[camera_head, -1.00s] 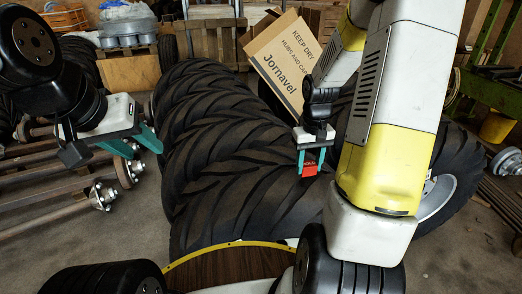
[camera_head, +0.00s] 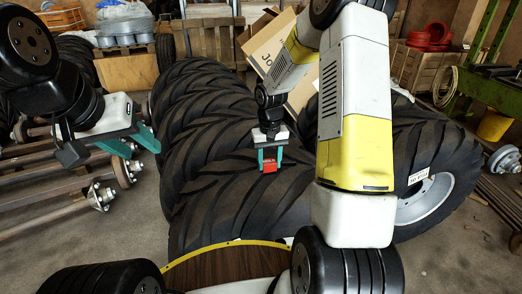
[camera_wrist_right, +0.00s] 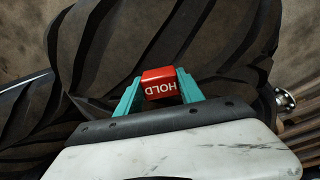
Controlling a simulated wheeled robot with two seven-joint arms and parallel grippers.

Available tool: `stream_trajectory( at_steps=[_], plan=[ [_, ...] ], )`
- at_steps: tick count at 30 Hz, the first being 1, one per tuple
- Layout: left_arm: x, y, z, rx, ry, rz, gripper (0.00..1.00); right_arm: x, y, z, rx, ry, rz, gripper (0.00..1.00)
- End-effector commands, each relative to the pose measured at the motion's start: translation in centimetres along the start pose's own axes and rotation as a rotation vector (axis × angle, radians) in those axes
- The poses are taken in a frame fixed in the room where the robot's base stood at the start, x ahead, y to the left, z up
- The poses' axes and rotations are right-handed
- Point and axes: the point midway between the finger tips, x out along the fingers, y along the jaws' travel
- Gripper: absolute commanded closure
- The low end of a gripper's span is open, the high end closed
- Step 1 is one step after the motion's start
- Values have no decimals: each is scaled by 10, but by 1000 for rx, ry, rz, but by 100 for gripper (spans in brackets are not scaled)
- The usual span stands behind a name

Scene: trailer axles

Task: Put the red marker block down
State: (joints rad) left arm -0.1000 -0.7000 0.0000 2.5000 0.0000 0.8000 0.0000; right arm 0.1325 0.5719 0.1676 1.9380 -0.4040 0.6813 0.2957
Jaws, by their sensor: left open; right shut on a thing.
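The red marker block (camera_head: 270,165) is between the teal fingers of my right gripper (camera_head: 270,160), over the big black tyres (camera_head: 215,190). In the right wrist view the block (camera_wrist_right: 160,84) shows the word HOLD, and the right gripper (camera_wrist_right: 159,90) is shut on it. Tyre tread lies behind the block; I cannot tell whether the block touches it. My left gripper (camera_head: 118,150) is open and empty at the left, over the rusty axles (camera_head: 60,215).
A cardboard box (camera_head: 268,42) leans behind the tyres. Red items sit on a wooden crate (camera_head: 425,68) at the back right. Bare floor (camera_head: 455,250) shows at the lower right.

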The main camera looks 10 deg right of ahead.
Motion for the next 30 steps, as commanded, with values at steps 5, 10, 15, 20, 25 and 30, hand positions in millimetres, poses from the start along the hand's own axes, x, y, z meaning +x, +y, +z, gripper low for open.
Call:
stream_trajectory(
  at_steps=[5,10,15,20,25,30],
  plan=[
    [0,0,0,0,0,0,55,-1,0,0,0,2,0,96],
    [0,0,0,0,0,0,55,2,0,0,0,1,0,49],
    [0,0,0,0,0,0,55,2,0,0,0,1,0,34],
    [0,0,0,0,0,0,55,2,0,0,0,2,0,34],
    [0,0,0,0,0,0,55,-6,0,-1,1,4,0,34],
    [0,0,0,0,0,0,55,-35,0,-2,0,8,0,34]
  ],
)
